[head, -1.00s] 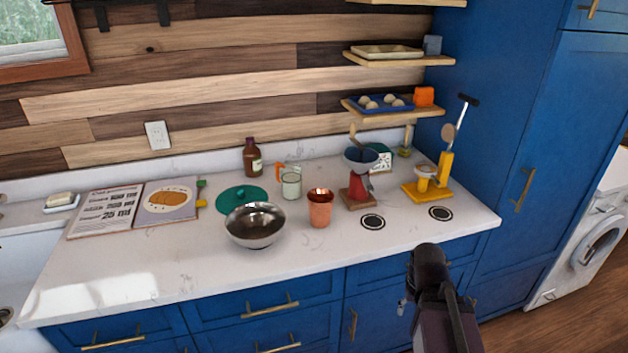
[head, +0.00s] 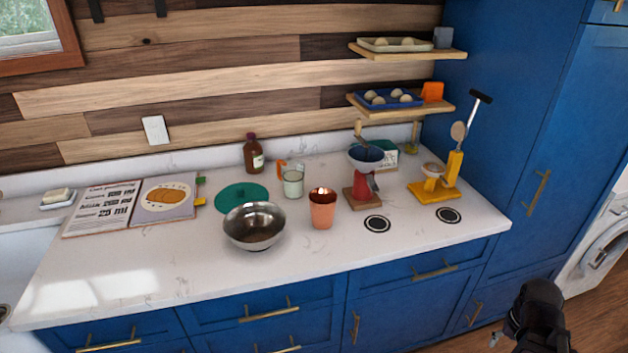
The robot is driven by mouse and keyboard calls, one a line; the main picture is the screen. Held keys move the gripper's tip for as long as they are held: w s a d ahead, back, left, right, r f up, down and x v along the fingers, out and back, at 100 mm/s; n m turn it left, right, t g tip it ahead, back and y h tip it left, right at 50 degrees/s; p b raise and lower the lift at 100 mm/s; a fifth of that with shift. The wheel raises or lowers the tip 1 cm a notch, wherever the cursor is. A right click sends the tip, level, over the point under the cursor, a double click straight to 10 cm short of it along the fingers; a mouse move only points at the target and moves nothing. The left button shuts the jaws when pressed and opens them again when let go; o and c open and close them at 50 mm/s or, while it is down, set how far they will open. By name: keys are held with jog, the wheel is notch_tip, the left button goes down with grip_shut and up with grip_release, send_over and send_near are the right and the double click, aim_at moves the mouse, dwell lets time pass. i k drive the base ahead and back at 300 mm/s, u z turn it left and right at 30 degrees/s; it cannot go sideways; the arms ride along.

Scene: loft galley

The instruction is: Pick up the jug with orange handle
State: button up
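The jug with the orange handle (head: 293,184) stands upright on the white counter. It is a small pale, clear-looking jug, with its orange handle at the upper left. It is behind the copper cup and beside the green round mat. My arm's dark end shows at the lower right, with my gripper (head: 538,318) in front of the blue cabinets, well away from the jug. Its fingers cannot be made out clearly, and nothing is seen held in it.
A copper cup (head: 322,208) and a steel bowl (head: 254,226) stand in front of the jug. A brown bottle (head: 254,154) is behind it. A red grinder (head: 363,180) and a yellow press (head: 436,188) stand to the right. The front counter (head: 190,265) is clear.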

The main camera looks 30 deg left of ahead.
aim_at(292, 175)
jog(key=z, duration=0.15)
jog(key=k, duration=1.15)
jog(key=u, duration=1.7)
jog(key=i, duration=0.95)
jog(key=z, duration=0.15)
